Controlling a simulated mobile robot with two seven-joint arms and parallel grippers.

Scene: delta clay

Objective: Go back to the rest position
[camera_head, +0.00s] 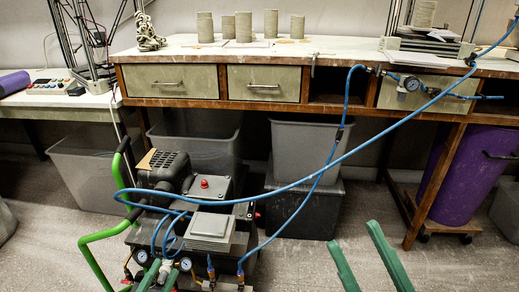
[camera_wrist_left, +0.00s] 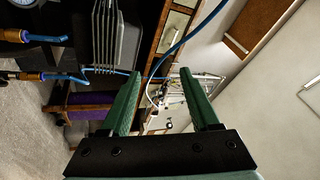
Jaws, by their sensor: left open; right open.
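My right gripper (camera_head: 354,232) shows at the bottom of the head view, right of the middle. Its two green fingers are apart, with only floor visible between them. My left gripper (camera_head: 161,264) shows low at the left, in front of the compressor (camera_head: 190,185), with only its green fingertips in the picture. In the left wrist view, my left gripper (camera_wrist_left: 160,72) is open, its two green fingers wide apart with nothing held between them. A stack of grey square plates (camera_head: 211,228) lies on the compressor; it also shows in the left wrist view (camera_wrist_left: 105,38).
A workbench (camera_head: 340,50) with drawers carries several clay cylinders (camera_head: 244,27). A blue hose (camera_head: 300,183) loops from the compressor to the bench. Grey bins (camera_head: 308,140) and a purple barrel (camera_head: 468,175) stand below. Floor (camera_head: 300,250) shows free at the lower right.

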